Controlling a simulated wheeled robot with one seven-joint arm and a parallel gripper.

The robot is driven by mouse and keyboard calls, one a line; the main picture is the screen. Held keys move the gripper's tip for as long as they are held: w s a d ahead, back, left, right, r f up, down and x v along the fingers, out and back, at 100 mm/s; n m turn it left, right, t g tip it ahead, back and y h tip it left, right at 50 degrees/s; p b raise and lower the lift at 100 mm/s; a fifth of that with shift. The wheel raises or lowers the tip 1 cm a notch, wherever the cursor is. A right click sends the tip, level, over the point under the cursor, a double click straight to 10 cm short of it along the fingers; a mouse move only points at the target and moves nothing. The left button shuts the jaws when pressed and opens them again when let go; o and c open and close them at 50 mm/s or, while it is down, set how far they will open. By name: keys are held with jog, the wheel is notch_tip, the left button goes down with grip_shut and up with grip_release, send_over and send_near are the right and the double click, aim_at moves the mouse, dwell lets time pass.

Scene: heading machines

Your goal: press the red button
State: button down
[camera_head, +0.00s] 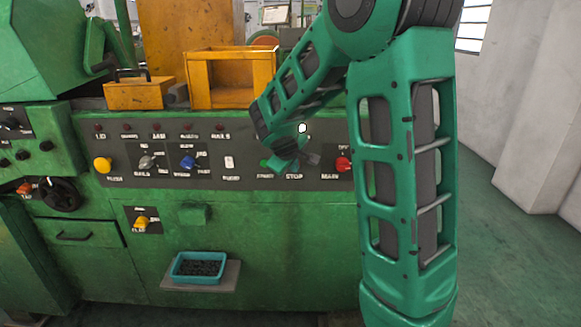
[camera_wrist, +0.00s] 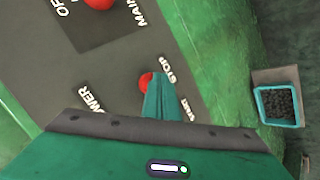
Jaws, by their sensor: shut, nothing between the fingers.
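The red button (camera_wrist: 145,81) shows in the wrist view by the STOP label, partly covered by my fingers. In the head view the spot above the STOP label is hidden by my arm and gripper. My gripper (camera_wrist: 158,78) is shut and empty, its fingertips overlapping the button's right edge in the wrist view. I cannot tell whether they touch it. In the head view my gripper (camera_head: 268,165) is in front of the grey panel (camera_head: 215,167), above the START and STOP labels.
A red MAIN switch (camera_head: 343,164) sits to the right on the panel; it also shows in the wrist view (camera_wrist: 99,3). Blue (camera_head: 188,162) and yellow (camera_head: 103,165) controls are to the left. A blue tray (camera_head: 198,281) juts out below on a shelf.

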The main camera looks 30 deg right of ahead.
jog(key=s+a, duration=0.3)
jog(key=s, duration=0.2)
jog(key=shift+a, duration=0.2)
dwell(0.3)
dwell(0.7)
jog(key=s+d+m+g+y, duration=0.2)
jog(key=s+m+g+y, duration=0.3)
jog(key=s, duration=1.2)
jog(key=s+a+m, duration=0.2)
jog(key=s, duration=0.6)
jog(key=s+a+m+g+y, duration=0.1)
jog(key=s+a+m, duration=0.1)
jog(key=s, duration=0.6)
jog(key=shift+s+a+f+m+y, duration=0.3)
jog(key=shift+s+a+f, duration=0.15)
jog(key=shift+a, duration=0.3)
